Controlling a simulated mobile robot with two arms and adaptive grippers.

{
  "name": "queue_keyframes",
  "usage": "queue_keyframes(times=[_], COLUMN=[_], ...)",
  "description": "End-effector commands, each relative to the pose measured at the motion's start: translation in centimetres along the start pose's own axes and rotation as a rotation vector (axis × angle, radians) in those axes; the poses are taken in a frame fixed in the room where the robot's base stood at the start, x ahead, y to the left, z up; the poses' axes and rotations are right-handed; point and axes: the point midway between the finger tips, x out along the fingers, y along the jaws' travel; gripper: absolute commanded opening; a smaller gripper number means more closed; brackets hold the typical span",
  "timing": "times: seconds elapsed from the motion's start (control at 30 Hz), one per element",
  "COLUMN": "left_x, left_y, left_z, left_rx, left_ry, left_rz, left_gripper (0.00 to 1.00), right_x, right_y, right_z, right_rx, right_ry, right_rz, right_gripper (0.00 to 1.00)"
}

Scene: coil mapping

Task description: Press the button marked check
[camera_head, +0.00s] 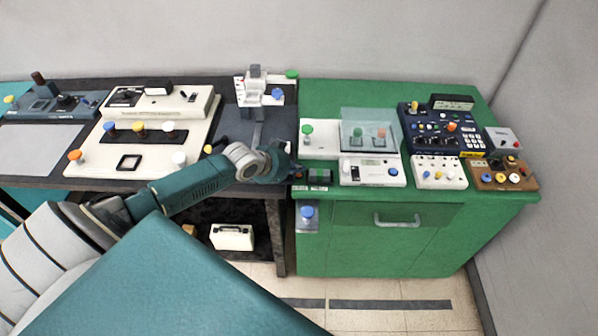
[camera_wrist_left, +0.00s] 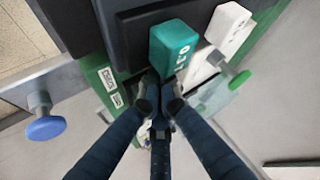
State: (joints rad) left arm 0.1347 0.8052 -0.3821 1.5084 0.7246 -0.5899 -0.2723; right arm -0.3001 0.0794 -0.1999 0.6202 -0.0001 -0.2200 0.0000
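Two small white labels (camera_wrist_left: 111,86) sit on the green cabinet's edge in the left wrist view; one seems to read CHECK. They also show beside a small dark box with a green top (camera_head: 319,176) in the head view. A teal block (camera_wrist_left: 173,42) with white lettering stands just beyond my fingertips. My left gripper (camera_wrist_left: 160,95) has its fingertips drawn together near the block's lower end. In the head view my left gripper (camera_head: 285,168) is at the cabinet's front left corner. Whether it touches anything is unclear, and the button itself is not clearly visible. My right gripper is out of view.
A blue knob (camera_head: 307,212) sticks out from the cabinet front; a green knob (camera_head: 307,130) stands on a white panel behind the gripper. Several control boxes crowd the green cabinet top (camera_head: 320,97). A dark table (camera_head: 235,195) adjoins on the left.

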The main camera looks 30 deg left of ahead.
Motion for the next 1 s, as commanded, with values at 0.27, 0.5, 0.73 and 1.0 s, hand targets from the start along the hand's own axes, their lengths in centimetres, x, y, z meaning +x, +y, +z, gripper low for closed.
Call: queue_keyframes(times=[0.27,0.5,0.73,1.0], left_x=[-0.2,-0.8,-2.5,-3.9], left_y=[-0.1,-0.4,-1.0,-1.6], left_z=[-0.3,-0.8,-2.4,-3.7], left_rx=[0.000,0.001,0.001,0.001], left_ry=[0.001,0.002,0.001,0.001], left_rz=[-0.001,-0.001,-0.001,-0.001], left_gripper=[0.00,0.00,0.00,0.00], right_x=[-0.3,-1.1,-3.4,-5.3], right_y=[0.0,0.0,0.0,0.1], right_z=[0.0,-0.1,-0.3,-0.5], right_rx=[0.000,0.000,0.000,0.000], right_ry=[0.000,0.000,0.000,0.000], right_rz=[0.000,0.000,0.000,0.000], right_gripper=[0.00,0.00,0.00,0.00])
